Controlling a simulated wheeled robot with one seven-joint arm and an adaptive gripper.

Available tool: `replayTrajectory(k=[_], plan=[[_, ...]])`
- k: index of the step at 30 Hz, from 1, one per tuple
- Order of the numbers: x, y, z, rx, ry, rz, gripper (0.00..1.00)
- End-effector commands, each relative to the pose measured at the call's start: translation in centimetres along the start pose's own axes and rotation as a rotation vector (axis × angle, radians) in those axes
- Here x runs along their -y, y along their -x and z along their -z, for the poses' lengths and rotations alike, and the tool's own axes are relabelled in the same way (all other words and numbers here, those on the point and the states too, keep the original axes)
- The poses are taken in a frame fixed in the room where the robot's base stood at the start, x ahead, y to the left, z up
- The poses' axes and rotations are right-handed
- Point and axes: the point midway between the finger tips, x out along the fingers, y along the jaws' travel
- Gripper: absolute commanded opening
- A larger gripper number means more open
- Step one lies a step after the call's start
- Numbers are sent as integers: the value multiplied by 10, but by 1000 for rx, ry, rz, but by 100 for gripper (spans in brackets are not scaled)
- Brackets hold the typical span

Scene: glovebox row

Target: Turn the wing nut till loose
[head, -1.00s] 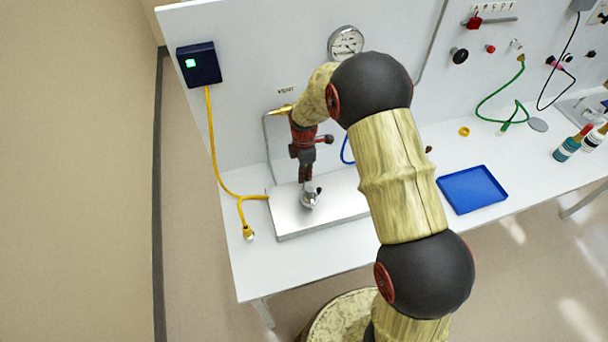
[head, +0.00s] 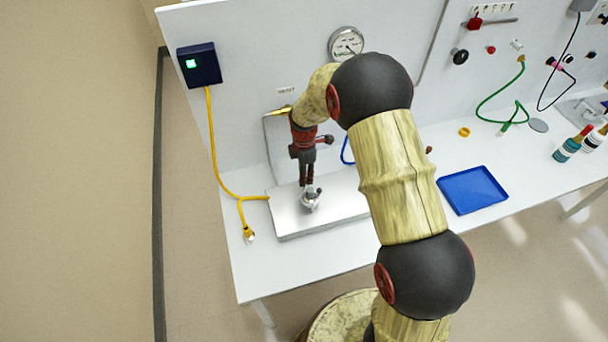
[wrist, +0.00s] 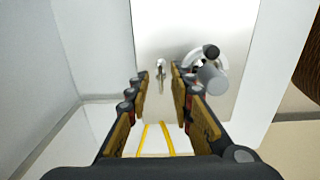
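My gripper (head: 307,187) points down over the bright metal plate (head: 345,196) on the bench. In the wrist view my gripper (wrist: 160,74) is open, with its two fingers apart. A small silver piece (wrist: 160,67), which may be the wing nut, shows between the fingertips. I see no finger clearly touching it. Just right of the right finger is a round silver fitting with a grey cylinder (wrist: 212,78) and a dark knob (wrist: 211,51). In the head view this silver fitting (head: 310,203) sits right under the fingertips, and the fingers partly hide it.
A yellow cable (head: 216,150) runs from a dark box (head: 199,64) to the plate's left side. A pressure gauge (head: 346,43) is on the back wall. My arm hides part of the bench.

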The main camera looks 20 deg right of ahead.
Motion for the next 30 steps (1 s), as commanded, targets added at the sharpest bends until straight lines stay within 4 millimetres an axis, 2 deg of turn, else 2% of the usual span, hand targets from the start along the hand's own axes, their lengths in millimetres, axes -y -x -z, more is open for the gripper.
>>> replayTrajectory(k=[4,7,15,21,24,30], plan=[[0,6,0,0,0,-1,23],[-1,19,0,0,0,-2,23],[-1,74,0,0,0,-4,23],[-1,105,0,0,0,-2,23],[-1,114,0,0,0,-2,23],[0,120,0,0,0,0,23]])
